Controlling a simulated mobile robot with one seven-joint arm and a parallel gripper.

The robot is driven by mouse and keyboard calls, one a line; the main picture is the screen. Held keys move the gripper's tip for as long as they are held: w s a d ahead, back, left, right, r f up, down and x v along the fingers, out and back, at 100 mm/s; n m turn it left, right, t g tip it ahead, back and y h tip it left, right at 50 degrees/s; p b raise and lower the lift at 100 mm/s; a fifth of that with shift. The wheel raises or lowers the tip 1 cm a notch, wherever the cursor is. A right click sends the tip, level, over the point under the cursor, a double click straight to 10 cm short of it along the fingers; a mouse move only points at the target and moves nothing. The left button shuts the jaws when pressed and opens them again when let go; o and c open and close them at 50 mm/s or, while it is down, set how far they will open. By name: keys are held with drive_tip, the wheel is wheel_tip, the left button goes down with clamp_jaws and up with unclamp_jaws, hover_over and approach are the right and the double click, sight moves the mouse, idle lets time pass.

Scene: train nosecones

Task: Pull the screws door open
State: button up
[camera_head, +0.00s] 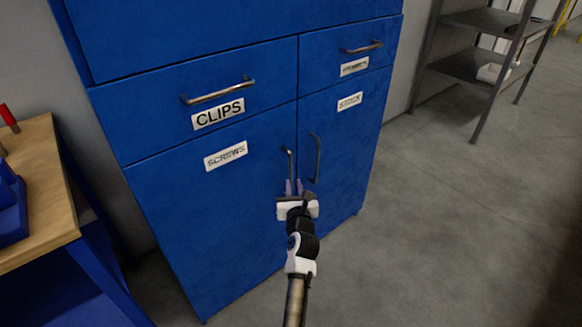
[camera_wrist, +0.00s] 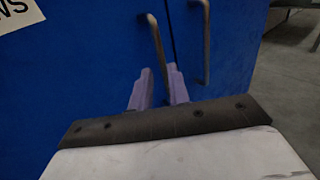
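The screws door (camera_head: 213,205) is the blue lower left door of the cabinet, with a white SCREWS label (camera_head: 226,156). It looks closed, flush with its neighbour. Its upright metal bar handle (camera_head: 290,163) is near its right edge and shows in the wrist view (camera_wrist: 155,40). My gripper (camera_head: 293,187) is at the lower part of this handle. In the wrist view its two purple fingers (camera_wrist: 160,86) stand close together, one on each side of the bar, and look shut on it. The handle's lower end is hidden between them.
The neighbouring lower door (camera_head: 345,150) has a similar handle (camera_head: 316,158) just right of my fingers. Above are the CLIPS drawer (camera_head: 160,115) and a smaller drawer (camera_head: 320,58). A wooden-topped bench (camera_head: 40,190) stands at left. Grey floor (camera_head: 450,230) at right is clear.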

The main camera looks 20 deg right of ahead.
sight(291, 168)
drive_tip(key=x, duration=0.9)
drive_tip(key=shift+w+b, duration=0.3)
drive_tip(key=shift+b, duration=0.1)
clamp_jaws()
